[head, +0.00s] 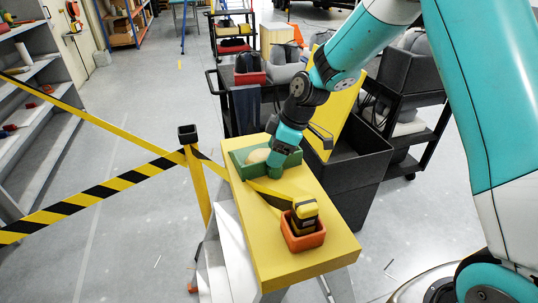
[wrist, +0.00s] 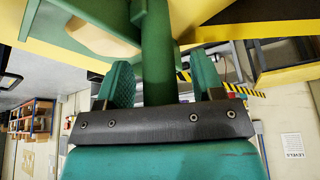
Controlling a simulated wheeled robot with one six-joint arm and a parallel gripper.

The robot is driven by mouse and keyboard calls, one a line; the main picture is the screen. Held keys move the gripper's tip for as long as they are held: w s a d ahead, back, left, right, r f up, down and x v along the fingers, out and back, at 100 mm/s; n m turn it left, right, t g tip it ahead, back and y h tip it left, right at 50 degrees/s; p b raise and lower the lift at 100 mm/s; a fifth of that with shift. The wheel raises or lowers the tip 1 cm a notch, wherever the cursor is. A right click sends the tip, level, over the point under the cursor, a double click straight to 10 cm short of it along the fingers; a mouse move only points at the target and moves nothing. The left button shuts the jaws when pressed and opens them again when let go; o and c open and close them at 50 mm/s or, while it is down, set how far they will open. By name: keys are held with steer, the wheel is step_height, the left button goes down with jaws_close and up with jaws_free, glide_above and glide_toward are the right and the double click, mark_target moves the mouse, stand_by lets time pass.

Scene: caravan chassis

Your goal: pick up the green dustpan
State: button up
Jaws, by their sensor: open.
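The green dustpan (head: 240,168) lies on the far end of a yellow tabletop, with a rounded beige object (head: 258,156) in its pan. My gripper (head: 277,168) is at the dustpan's right side in the head view, and its own wrist hides part of the contact area. In the wrist view the dustpan's green handle (wrist: 158,45) runs between the two green fingers of my gripper (wrist: 163,78). The fingers are apart, with a gap visible on both sides of the handle.
An orange container (head: 318,239) holding a yellow and black tool (head: 304,209) stands nearer on the yellow tabletop (head: 275,262). Striped barrier tape (head: 120,184) and a post (head: 188,134) stand left. A dark grey bin (head: 360,165) stands right. The near end of the tabletop is clear.

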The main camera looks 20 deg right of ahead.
steer(key=c, duration=1.1)
jaws_close()
steer(key=shift+r, duration=0.15)
